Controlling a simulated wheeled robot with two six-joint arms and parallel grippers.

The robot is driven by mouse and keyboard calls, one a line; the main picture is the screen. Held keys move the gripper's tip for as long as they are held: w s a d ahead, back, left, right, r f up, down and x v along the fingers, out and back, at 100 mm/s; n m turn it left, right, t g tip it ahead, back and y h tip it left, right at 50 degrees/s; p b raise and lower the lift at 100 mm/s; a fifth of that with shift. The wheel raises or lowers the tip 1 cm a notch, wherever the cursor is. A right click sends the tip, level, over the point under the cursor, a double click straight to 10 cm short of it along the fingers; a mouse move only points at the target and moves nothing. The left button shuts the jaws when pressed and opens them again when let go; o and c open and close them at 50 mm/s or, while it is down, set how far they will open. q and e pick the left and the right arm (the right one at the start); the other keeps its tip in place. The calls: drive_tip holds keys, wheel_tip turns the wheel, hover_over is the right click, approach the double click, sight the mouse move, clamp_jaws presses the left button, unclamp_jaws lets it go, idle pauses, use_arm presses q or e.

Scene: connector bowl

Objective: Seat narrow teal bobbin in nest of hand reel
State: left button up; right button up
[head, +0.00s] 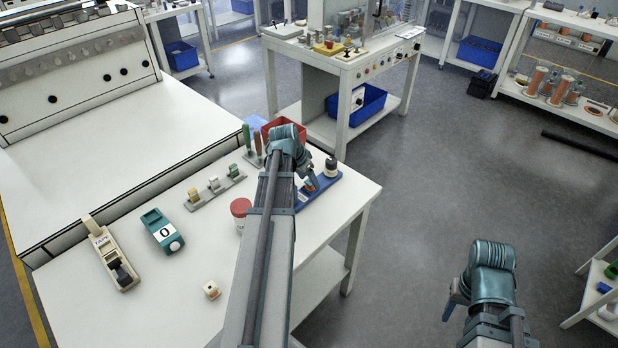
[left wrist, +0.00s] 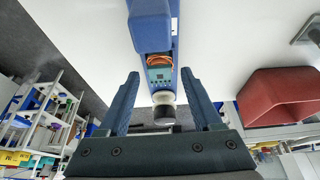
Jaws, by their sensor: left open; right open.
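My left gripper (head: 311,185) is over the far right part of the white table. In the left wrist view its two fingers (left wrist: 162,105) are wide apart and empty. Between and beyond them is a long blue holder (left wrist: 150,38) with an orange coil and a small teal display unit. A black-and-white cylinder (left wrist: 163,111) stands at its near end. I cannot pick out the narrow teal bobbin or the hand reel with certainty. A small rack (head: 202,200) holds yellowish, white and green pieces. My right gripper (head: 452,301) is over the floor, away from the table, open.
A red bin (left wrist: 280,95) is beside the holder.

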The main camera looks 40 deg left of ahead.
use_arm(q)
drive_tip(key=p+v, duration=0.8)
drive_tip(key=v, duration=0.2)
drive_tip(key=shift+r+p, duration=0.3)
drive_tip(key=shift+p, duration=0.1)
drive_tip(key=w+d+m+g, duration=0.1)
drive_tip(key=w+d+g, duration=0.1)
drive_tip(key=d, duration=1.2)
drive_tip(key=s+d+g, duration=0.1)
drive_tip(key=s+d, duration=0.2)
drive_tip(key=d, duration=0.6)
drive_tip(key=s+d+f+m+g+y, duration=0.1)
drive_tip(key=s+d, duration=0.3)
drive_tip(key=d, duration=0.5)
drive_tip(key=s+d+g, duration=0.1)
drive_tip(key=s+d, duration=0.2)
drive_tip(key=d, duration=0.7)
drive_tip(key=shift+s+f+m+y, duration=0.25)
drive_tip(key=shift+f+m+y, duration=0.05)
drive_tip(key=shift+m+y, duration=0.1)
